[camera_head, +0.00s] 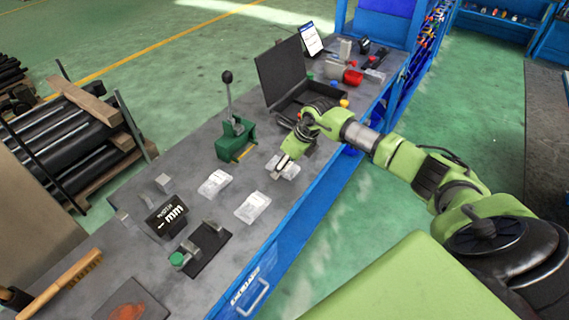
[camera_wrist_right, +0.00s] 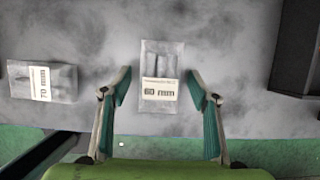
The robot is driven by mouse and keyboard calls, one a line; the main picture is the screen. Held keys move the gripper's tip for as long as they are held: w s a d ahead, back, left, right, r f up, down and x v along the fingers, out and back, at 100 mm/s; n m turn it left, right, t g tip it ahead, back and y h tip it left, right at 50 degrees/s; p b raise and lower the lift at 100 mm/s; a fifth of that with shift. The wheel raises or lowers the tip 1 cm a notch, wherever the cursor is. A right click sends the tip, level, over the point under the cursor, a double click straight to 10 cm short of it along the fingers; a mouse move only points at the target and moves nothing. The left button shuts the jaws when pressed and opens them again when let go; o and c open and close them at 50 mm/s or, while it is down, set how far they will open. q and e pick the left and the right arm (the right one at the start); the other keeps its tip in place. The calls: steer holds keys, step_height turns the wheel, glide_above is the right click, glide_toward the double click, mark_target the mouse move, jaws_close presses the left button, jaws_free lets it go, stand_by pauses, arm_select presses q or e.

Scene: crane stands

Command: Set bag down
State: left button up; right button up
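A clear bag labelled 60 mm (camera_wrist_right: 161,62) lies on the grey workbench, seen in the right wrist view. My right gripper (camera_wrist_right: 160,74) is open, with one finger on each side of this bag and a gap on both sides. In the head view the right gripper (camera_head: 281,168) is low over the bench's front edge, and this bag (camera_head: 291,171) is partly hidden by it. Another bag, labelled 70 mm (camera_wrist_right: 43,82), lies to the left in the wrist view. Two bags, a farther one (camera_head: 215,183) and a nearer one (camera_head: 252,207), lie left of the gripper. My left gripper is not in view.
A green lever press (camera_head: 236,138) and an open black case (camera_head: 283,72) stand behind the bags. A black mm sign (camera_head: 166,217) and a dark fixture (camera_head: 205,248) are to the left. The bench's blue front edge (camera_head: 296,222) is close to the gripper.

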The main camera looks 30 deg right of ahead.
steer(key=shift+r, duration=0.15)
steer(key=shift+s+d+r, duration=0.1)
steer(key=shift+r, duration=0.15)
steer(key=b+v, duration=0.4)
steer(key=v, duration=0.7)
steer(key=shift+s, duration=0.2)
steer(key=shift+r, duration=0.1)
